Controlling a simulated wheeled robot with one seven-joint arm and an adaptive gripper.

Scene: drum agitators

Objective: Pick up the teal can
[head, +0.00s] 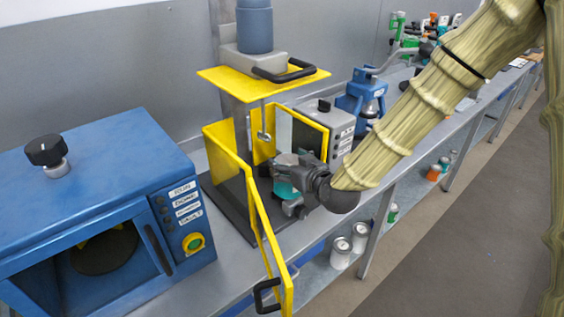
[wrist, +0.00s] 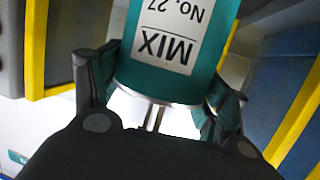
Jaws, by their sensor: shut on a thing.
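The teal can (wrist: 155,80) fills the middle of the wrist view, with a white label reading "MIX No. 27" that appears upside down. My gripper (wrist: 160,95) is shut on it, one finger on each side. In the head view my gripper (head: 288,178) is at the opening of the yellow-framed agitator (head: 222,140), and a small part of the can (head: 283,190) shows beside the fingers. Whether the can touches the surface below is hidden.
The agitator's yellow door (head: 262,225) stands open close to my gripper. A blue machine (head: 100,190) is on the left. A grey machine (head: 340,125) and a blue one (head: 362,95) stand behind. White cans (head: 341,252) sit on the lower shelf.

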